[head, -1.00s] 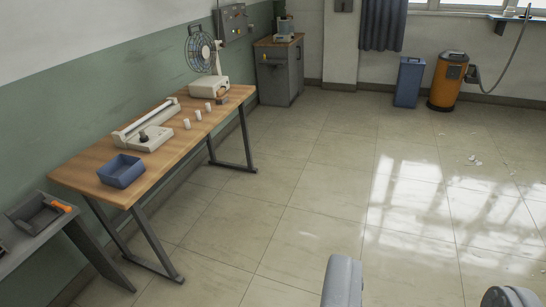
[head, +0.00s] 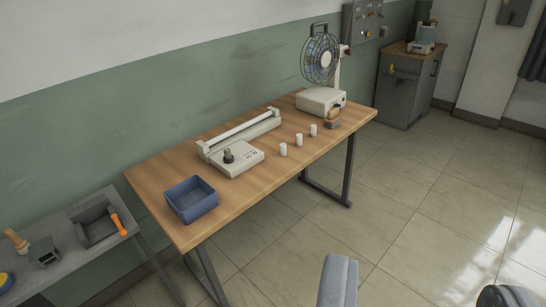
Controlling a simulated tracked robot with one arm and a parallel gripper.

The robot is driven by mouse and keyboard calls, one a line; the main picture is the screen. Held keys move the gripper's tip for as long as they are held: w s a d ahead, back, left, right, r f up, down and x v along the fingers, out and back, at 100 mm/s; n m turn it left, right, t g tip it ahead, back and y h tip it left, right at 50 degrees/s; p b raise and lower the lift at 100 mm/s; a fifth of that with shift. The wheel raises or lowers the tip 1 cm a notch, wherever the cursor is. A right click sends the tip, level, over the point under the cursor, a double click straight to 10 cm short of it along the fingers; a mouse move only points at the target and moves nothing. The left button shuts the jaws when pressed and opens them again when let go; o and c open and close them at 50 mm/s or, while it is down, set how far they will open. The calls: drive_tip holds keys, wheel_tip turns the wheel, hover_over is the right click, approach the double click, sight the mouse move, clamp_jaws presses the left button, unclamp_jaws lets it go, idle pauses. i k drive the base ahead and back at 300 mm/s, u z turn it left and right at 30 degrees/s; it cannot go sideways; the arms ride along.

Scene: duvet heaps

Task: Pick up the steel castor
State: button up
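I cannot make out a steel castor in the head view. A small grey block-like item (head: 43,252) with a dark top stands on the grey bench at the lower left, too small to identify. The blue bin (head: 191,200) on the wooden table looks empty from here, though part of its floor is hidden by its near wall. Grey parts of my own arm show at the bottom edge, but no gripper fingertips can be made out.
The grey bench (head: 70,275) holds a grey tray (head: 96,226) with an orange-handled tool (head: 117,224). Floor at right is clear.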

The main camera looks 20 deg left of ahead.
sight(44, 251)
drive_tip(key=u, duration=0.65)
drive_tip(key=i, duration=1.4)
drive_tip(key=u, duration=0.8)
drive_tip(key=i, duration=0.5)
drive_tip(key=u, duration=0.15)
